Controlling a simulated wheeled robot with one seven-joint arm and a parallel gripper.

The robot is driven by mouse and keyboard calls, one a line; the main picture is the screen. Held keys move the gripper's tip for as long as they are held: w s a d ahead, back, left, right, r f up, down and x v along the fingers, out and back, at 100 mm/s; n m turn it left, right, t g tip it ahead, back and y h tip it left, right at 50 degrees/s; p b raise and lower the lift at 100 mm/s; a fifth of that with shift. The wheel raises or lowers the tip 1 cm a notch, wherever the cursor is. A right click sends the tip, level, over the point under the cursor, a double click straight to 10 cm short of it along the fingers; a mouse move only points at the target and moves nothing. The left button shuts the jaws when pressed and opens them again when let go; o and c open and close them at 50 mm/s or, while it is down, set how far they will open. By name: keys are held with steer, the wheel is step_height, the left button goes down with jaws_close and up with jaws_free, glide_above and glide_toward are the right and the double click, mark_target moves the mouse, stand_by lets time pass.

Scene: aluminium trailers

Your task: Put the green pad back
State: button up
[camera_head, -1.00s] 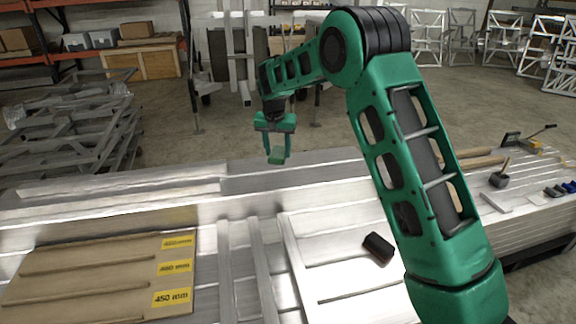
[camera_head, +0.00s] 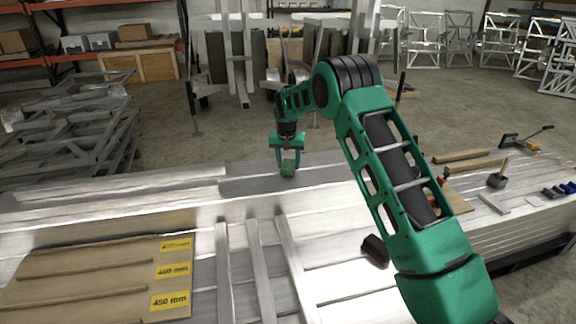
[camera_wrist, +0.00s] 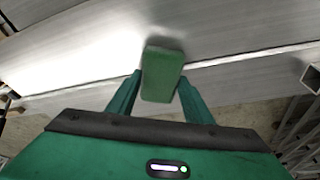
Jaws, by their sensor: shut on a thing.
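My gripper (camera_head: 288,165) is shut on the green pad (camera_head: 288,170). In the head view it hangs fingers-down at the far edge of the aluminium bench (camera_head: 330,185). In the wrist view the green pad (camera_wrist: 163,72) sits between the two green fingertips, with a bright metal surface behind it. The pad's lower part lies between the fingers. I cannot tell whether the pad touches the metal or is held just above it.
A brown board with yellow millimetre labels (camera_head: 100,275) lies at the front left. A dark block (camera_head: 375,250) lies beside my arm. A mallet (camera_head: 498,178) and other tools lie at the right. Metal frames (camera_head: 70,130) are stacked behind the bench at the left.

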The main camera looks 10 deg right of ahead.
steer(key=shift+f, duration=0.2)
steer(key=o, duration=1)
steer(key=shift+r, duration=0.1)
steer(key=v, duration=1.2)
steer(key=s+d+r+g, duration=0.1)
steer(key=s+d+r, duration=0.4)
steer(key=s, duration=0.5)
steer(key=s+d+r+m, duration=0.1)
steer(key=s+d+r, duration=0.1)
steer(key=s+d, duration=0.6)
steer(key=s+d+r+g, duration=0.1)
steer(key=s+d+r, duration=0.4)
steer(key=s, duration=0.6)
steer(key=shift+m+g+y, duration=0.4)
steer(key=shift+m+y, duration=0.1)
steer(key=shift+y, duration=0.2)
steer(key=s+f, duration=0.2)
steer(key=s, duration=0.8)
steer(key=s+f, duration=0.2)
steer(key=s, duration=0.8)
steer(key=s+f, duration=0.2)
steer(key=s, duration=0.9)
steer(key=shift+s+d, duration=0.1)
steer(key=shift+d, duration=0.25)
